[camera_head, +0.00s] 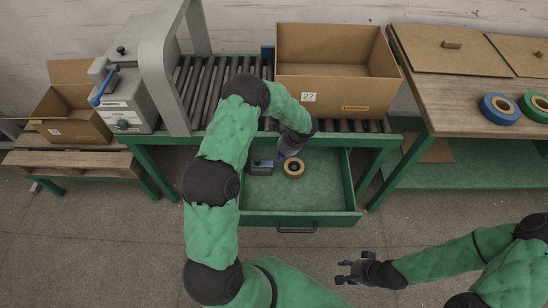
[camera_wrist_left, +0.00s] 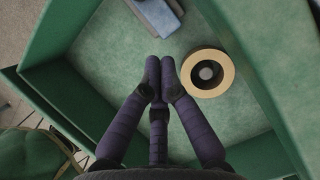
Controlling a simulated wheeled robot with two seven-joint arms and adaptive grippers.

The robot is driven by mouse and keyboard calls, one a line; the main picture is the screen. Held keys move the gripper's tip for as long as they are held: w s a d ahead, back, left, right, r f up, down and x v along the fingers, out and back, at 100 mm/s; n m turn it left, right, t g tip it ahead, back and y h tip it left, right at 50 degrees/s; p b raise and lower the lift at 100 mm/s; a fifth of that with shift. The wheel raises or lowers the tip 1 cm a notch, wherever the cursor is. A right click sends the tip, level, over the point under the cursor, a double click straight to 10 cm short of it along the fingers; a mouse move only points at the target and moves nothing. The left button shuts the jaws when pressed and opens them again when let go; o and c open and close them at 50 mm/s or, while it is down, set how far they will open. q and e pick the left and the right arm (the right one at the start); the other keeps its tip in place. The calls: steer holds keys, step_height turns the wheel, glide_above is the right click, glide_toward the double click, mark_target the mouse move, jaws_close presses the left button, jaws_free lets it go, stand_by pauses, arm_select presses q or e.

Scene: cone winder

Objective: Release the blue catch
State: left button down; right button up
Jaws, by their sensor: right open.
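The blue catch (camera_head: 103,88) is a slim blue lever on the front left of the grey taping machine (camera_head: 133,100), in the head view. It is tilted, and neither gripper touches it. My left gripper (camera_head: 281,157) is well to the right of it, over the open green drawer (camera_head: 318,185). In the left wrist view its fingertips (camera_wrist_left: 160,62) are close together with nothing seen between them; how far they are closed is unclear. My right gripper (camera_head: 345,271) is open and empty, above the floor in front of the drawer.
The drawer holds a tan tape roll (camera_head: 294,168) and a blue-grey block (camera_head: 262,168). A large open carton (camera_head: 336,95) stands on the roller conveyor (camera_head: 205,85). A smaller carton (camera_head: 72,128) is at left. Tape rolls (camera_head: 499,108) lie on the right table.

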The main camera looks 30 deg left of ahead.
arm_select(q)
steer(key=shift+p+v, duration=0.55)
steer(key=shift+v, duration=1.6)
steer(key=shift+w+d, duration=0.1)
